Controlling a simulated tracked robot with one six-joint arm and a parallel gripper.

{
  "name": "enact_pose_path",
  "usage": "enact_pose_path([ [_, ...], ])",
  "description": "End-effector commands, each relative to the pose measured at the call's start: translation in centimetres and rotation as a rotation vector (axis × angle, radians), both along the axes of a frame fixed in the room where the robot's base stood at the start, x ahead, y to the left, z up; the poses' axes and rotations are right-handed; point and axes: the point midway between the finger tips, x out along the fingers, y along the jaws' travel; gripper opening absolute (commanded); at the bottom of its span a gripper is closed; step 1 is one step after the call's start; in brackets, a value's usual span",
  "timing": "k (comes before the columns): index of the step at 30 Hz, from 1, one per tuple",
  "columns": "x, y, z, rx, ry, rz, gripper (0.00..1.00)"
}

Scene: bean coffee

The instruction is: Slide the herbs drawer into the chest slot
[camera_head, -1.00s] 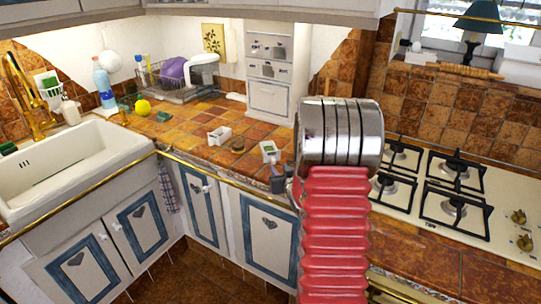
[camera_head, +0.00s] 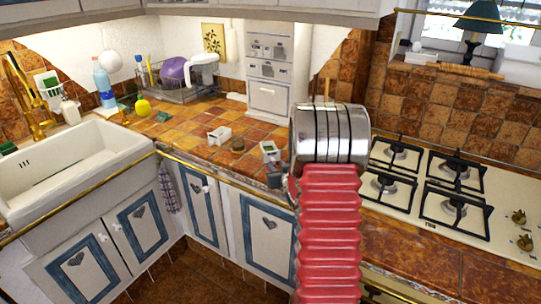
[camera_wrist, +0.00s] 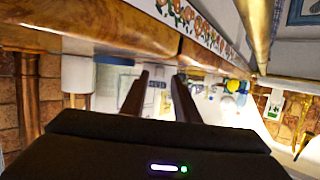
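The chest (camera_head: 270,75) is a small white cabinet standing upright against the back wall, with small compartments above and a larger front below. Two small white box-like drawers lie apart on the tiled counter: one farther left (camera_head: 219,136), one nearer my arm (camera_head: 270,152). I cannot read which is the herbs drawer. In the head view my gripper is mostly hidden by my red and metal arm. In the wrist view my gripper (camera_wrist: 158,85) has its two dark fingers apart. A pale, blurred thing with lettering shows between them; no contact is visible.
The sink (camera_head: 70,160) is at left, with bottles and a dish rack (camera_head: 185,92) behind. The gas hob (camera_head: 450,190) is right of my arm. The counter around the small drawers is mostly clear.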

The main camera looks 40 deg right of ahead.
Motion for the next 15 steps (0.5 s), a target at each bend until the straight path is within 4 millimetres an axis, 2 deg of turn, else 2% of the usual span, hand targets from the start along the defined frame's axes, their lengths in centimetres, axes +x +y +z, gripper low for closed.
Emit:
enact_pose_path([
  [15,2.5,-1.2,-0.9,0.000,0.000,-0.001,0.28],
])
